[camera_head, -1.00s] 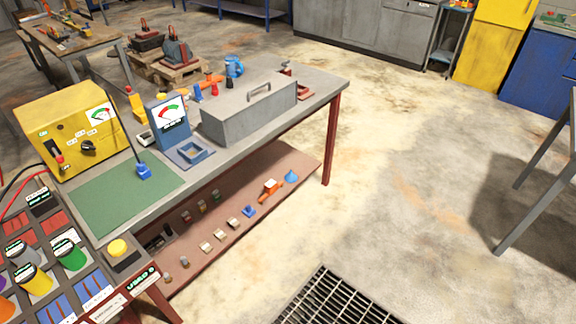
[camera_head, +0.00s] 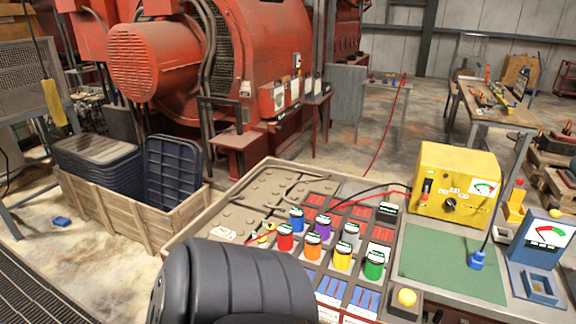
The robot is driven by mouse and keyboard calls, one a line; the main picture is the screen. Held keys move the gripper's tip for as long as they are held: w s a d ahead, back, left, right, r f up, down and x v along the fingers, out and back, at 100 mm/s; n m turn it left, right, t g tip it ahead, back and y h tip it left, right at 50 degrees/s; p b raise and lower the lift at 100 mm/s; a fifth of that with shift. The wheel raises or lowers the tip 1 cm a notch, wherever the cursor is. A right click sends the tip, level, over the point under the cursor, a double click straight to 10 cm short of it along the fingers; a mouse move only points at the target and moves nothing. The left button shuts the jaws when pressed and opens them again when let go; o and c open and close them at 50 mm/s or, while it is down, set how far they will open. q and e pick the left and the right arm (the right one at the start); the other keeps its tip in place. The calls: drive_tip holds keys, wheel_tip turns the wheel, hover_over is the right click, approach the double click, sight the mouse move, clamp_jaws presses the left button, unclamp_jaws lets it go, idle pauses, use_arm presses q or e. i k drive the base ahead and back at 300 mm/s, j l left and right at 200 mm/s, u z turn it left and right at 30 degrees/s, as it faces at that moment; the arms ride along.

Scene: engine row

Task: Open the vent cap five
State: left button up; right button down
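No cap that I can read as number five is visible; the labels are too small. A beige panel (camera_head: 262,194) with several small round knobs and dark cables lies on the bench left of the jars; I cannot tell whether the knobs are vent caps. A dark rounded arm link of mine covers the bottom centre and hides the bench's near part. Neither gripper shows.
A yellow meter box (camera_head: 456,184) and a green mat (camera_head: 452,262) are on the right, with a blue meter (camera_head: 541,240) beyond. A wooden crate (camera_head: 130,222) with dark bins stands on the floor at left. A large red machine (camera_head: 230,60) is behind.

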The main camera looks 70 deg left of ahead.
sight(272, 226)
drive_tip(key=u, duration=2.5)
drive_tip(key=i+j+z, duration=0.15)
drive_tip(key=z, duration=0.25)
drive_tip(key=j+z, duration=0.4)
drive_tip(key=i+j+z, duration=0.15)
drive_tip(key=z, duration=0.25)
drive_tip(key=j+z, duration=0.4)
drive_tip(key=l, duration=0.1)
